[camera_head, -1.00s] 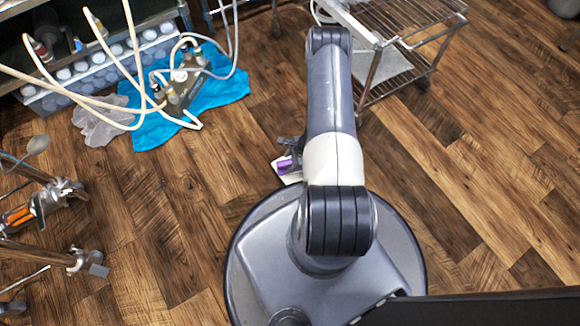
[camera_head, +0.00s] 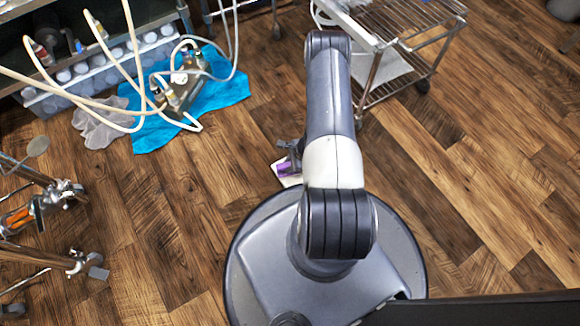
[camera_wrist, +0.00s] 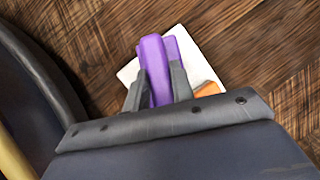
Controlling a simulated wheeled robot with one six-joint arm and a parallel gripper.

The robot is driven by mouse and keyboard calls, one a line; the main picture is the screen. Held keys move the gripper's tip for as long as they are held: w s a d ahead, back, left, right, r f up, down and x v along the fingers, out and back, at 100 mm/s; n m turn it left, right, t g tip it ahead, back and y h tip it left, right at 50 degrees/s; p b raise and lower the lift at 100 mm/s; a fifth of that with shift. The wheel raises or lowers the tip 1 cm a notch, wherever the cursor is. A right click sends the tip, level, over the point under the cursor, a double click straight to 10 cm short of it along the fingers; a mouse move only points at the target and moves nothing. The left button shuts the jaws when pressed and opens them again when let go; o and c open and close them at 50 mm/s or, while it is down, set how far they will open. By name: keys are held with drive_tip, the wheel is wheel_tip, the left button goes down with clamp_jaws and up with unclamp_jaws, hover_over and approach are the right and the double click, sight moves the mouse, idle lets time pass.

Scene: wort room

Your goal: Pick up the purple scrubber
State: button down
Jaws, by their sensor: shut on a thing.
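The purple scrubber (camera_wrist: 154,58) is between the two grey fingers of my gripper (camera_wrist: 158,85) in the wrist view, and the fingers are shut on it. Its lower part is hidden by the fingers and the gripper body. In the head view the purple scrubber (camera_head: 284,169) is a small patch left of my arm, mostly hidden, with my gripper (camera_head: 291,155) partly seen beside it. I cannot tell whether it is clear of the floor.
A white flat piece with an orange corner (camera_wrist: 207,88) lies under the scrubber. A blue cloth (camera_head: 222,94) with hoses and fittings lies at upper left. A wire-shelf cart (camera_head: 412,18) stands at upper right. Metal pipe stands (camera_head: 62,189) are at left. Wood floor is open at right.

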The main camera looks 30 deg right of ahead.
wheel_tip(320, 180, up, 10)
drive_tip(key=p, duration=0.3)
drive_tip(key=shift+p, duration=0.4)
